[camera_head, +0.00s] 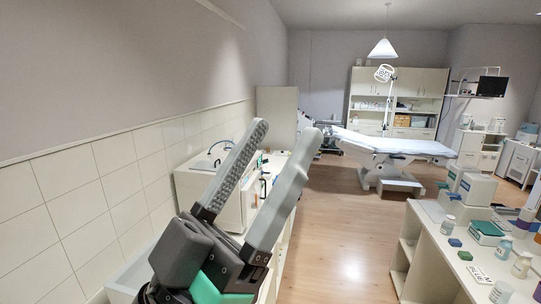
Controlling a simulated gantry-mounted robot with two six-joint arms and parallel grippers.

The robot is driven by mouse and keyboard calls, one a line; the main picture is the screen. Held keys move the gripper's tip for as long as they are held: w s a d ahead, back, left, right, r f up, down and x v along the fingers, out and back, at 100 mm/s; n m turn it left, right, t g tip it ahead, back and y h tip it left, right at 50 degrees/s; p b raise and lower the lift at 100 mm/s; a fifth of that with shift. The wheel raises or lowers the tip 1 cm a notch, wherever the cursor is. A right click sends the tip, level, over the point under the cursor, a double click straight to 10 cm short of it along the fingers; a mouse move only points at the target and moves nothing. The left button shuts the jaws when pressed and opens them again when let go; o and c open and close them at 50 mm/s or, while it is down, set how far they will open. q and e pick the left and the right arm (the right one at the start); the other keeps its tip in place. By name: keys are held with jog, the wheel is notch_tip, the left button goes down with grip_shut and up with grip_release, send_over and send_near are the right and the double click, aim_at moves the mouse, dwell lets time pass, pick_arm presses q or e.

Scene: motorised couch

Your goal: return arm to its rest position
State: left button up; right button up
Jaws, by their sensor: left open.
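My left gripper (278,142) is large in the foreground, left of the middle. Its two long grey fingers point up and to the right, with a clear gap between them, and hold nothing. It is in front of the counter along the left wall and hides part of it. My right gripper is not in view. The motorised couch (385,145), white with a raised backrest, stands at the far side of the room, well apart from my gripper.
A white shelf unit (403,275) with bottles and boxes stands at the right front. A white cabinet (428,84) stands at the back wall. The wooden floor (345,235) between is clear.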

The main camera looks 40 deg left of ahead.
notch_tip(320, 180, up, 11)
jog(key=p, duration=1.1)
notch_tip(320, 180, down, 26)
jog(key=b, duration=2.6)
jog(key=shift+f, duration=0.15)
